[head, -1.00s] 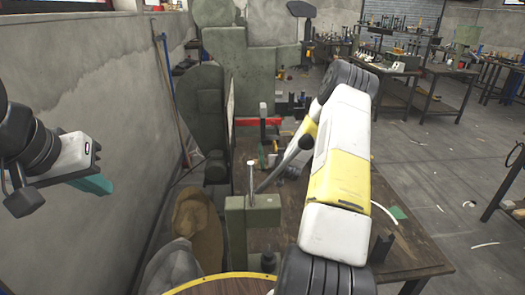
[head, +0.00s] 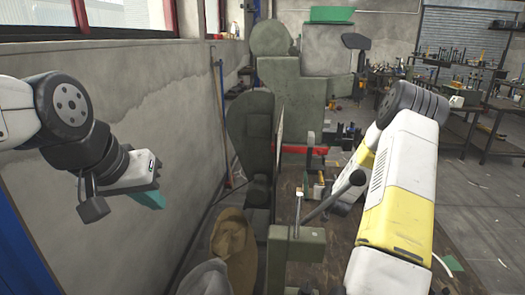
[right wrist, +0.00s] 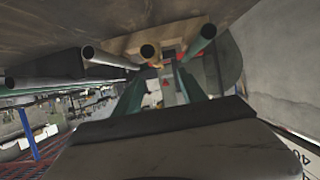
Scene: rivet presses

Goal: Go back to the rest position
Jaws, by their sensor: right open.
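My left gripper (head: 150,198) shows at the left of the head view, in front of the grey wall. It is clear of everything, and its teal fingers point down and right. From this side I cannot tell whether they are apart. My right arm (head: 395,200) reaches over the workbench, and its gripper is hidden behind the arm in the head view. In the right wrist view my right gripper (right wrist: 160,76) has its two teal fingers apart, with nothing held between them. Metal tubes show close beyond and beside these fingers.
A green press (head: 295,255) with an upright pin stands at the near side of the workbench (head: 340,258). A tall green machine (head: 290,80) stands behind. A brown sack (head: 235,240) lies beside the wall (head: 140,120). Open floor (head: 485,195) shows at right.

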